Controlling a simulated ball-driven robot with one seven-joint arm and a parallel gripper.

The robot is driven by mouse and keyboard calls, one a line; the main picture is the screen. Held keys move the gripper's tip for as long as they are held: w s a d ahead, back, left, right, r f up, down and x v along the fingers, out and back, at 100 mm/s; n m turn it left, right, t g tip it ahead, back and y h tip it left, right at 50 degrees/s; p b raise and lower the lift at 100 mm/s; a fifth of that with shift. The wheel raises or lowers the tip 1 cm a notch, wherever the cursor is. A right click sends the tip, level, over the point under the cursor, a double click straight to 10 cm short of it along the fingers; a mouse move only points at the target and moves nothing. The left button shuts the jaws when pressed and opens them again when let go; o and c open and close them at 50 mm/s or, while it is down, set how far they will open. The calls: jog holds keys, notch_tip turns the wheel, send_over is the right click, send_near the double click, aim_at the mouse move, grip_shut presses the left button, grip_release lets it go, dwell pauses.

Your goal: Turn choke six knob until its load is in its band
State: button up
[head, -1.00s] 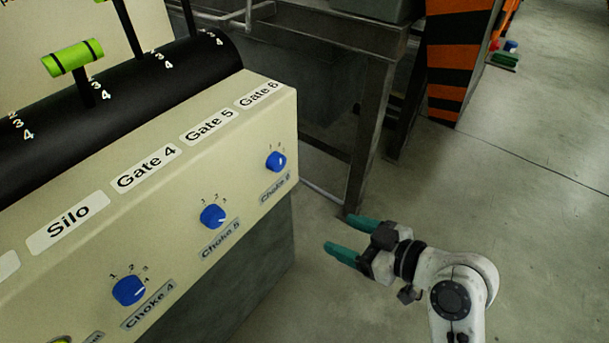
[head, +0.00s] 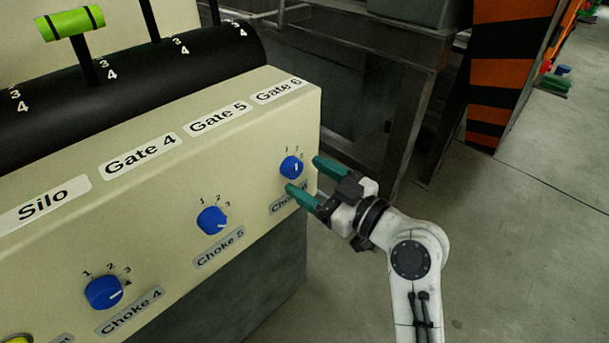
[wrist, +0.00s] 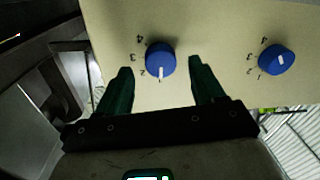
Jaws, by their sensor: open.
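The choke six knob (head: 291,167) is a blue dial near the right end of the cream panel, above a label partly hidden by my gripper. In the wrist view the knob (wrist: 161,57) shows a white pointer line near the mark 1, with 2, 3 and 4 around it. My gripper (head: 303,175) has green fingers, open and empty, in front of the knob. In the wrist view its fingertips (wrist: 160,66) lie either side of the knob, with gaps on both sides; I cannot tell how deep they reach. No choke six load reading or band is seen.
The choke five knob (head: 212,220) and choke four knob (head: 104,292) are further left on the panel. Gate labels (head: 219,118) run above them. A dark metal frame (head: 408,120) and a striped orange post (head: 500,75) stand behind.

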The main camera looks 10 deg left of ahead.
jog(key=shift+x, duration=1)
jog(key=c, duration=1.1)
jog(key=shift+o, duration=0.2)
